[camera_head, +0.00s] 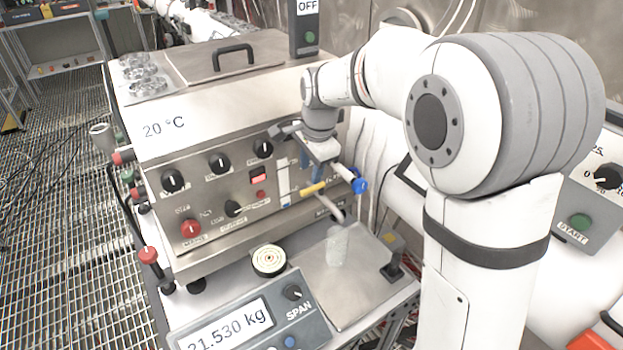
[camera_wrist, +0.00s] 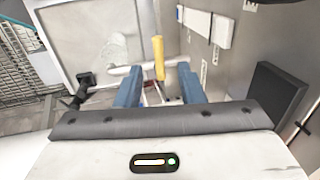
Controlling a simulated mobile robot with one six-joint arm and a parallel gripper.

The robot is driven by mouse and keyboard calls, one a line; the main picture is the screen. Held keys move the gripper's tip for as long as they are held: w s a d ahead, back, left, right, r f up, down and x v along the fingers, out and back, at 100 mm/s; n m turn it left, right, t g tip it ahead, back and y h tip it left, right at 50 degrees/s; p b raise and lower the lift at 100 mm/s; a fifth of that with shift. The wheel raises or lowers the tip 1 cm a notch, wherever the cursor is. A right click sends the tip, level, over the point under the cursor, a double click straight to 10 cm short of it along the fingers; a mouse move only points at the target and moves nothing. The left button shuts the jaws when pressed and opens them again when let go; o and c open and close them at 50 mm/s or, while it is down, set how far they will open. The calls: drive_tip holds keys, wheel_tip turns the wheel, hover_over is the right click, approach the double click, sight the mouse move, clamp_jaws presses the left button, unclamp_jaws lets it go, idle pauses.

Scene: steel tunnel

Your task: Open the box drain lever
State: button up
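The drain lever is a small yellow handle (camera_head: 312,188) low on the right of the steel box's front, above the bent metal drain pipe (camera_head: 334,213). In the wrist view the yellow lever (camera_wrist: 158,57) lies ahead, in line with the gap between my fingertips. My gripper (camera_wrist: 158,80) is open, with one blue finger on each side of the gap and nothing visibly clamped. In the head view my gripper (camera_head: 309,168) hangs just above the lever, close to the box front. I cannot tell whether a finger touches the lever.
The steel box (camera_head: 200,128) has several knobs and switches. Below the pipe a clear beaker (camera_head: 337,245) stands on the scale's plate (camera_head: 350,283). The scale display (camera_head: 232,328) reads 21.530 kg. A blue-ended white fitting (camera_head: 358,184) is right of the lever. Another panel stands at the right.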

sight(309, 189)
drive_tip(key=f, duration=0.4)
drive_tip(key=w+f, duration=0.1)
drive_tip(key=f, duration=0.1)
drive_tip(key=shift+a+p, duration=0.3)
drive_tip(key=shift+c, duration=0.3)
clamp_jaws()
drive_tip(key=shift+d, duration=0.1)
